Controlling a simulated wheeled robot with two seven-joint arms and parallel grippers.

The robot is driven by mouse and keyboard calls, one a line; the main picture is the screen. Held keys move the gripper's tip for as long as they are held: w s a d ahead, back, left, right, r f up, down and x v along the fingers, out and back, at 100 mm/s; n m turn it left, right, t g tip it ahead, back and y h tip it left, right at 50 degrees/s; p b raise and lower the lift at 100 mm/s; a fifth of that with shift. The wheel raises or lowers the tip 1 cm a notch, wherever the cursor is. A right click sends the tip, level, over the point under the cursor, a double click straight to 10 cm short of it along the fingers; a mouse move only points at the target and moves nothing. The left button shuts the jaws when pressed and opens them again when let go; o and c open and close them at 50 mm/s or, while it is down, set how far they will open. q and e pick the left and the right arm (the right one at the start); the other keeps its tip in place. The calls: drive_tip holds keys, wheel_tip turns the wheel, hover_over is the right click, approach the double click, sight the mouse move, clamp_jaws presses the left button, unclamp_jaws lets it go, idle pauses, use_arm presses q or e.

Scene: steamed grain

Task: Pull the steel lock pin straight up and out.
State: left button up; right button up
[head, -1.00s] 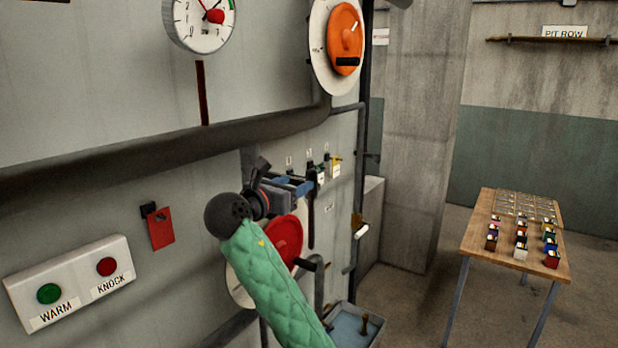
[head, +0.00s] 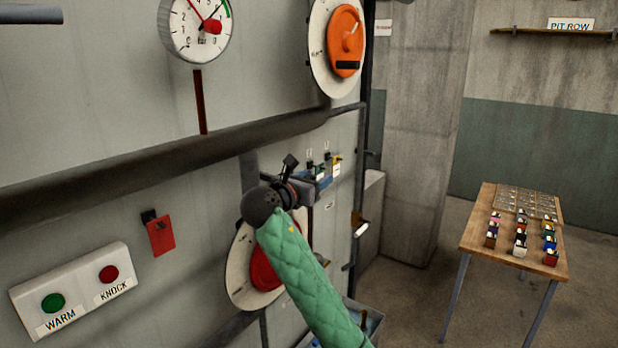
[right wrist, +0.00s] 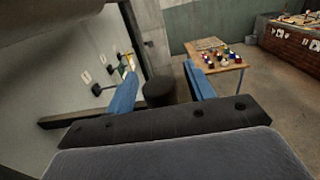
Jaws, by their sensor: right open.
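I cannot make out the steel lock pin for certain in either view. My right gripper (head: 320,184) is in front of the grey panel in the head view, above and right of a red disc (head: 264,266) on a pale plate, which the green-sleeved arm partly covers. In the right wrist view the blue fingers of my right gripper (right wrist: 162,88) are apart, with nothing seen held. A dark rounded thing (right wrist: 158,93) shows between them; its distance is unclear. Small tagged levers (head: 327,165) are on the panel beyond the gripper. My left gripper is not identifiable.
A thick dark pipe (head: 150,152) crosses the panel above my right arm. The gauge (head: 196,28) and orange dial (head: 345,42) are higher. A button box (head: 75,287) and red tag (head: 161,236) are left. A wooden table (head: 480,236) stands right, with open floor before it.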

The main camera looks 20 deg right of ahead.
drive_tip(key=shift+w+d, duration=0.1)
drive_tip(key=c, duration=0.3)
clamp_jaws()
wheel_tip(320, 180, up, 21)
idle(3.5)
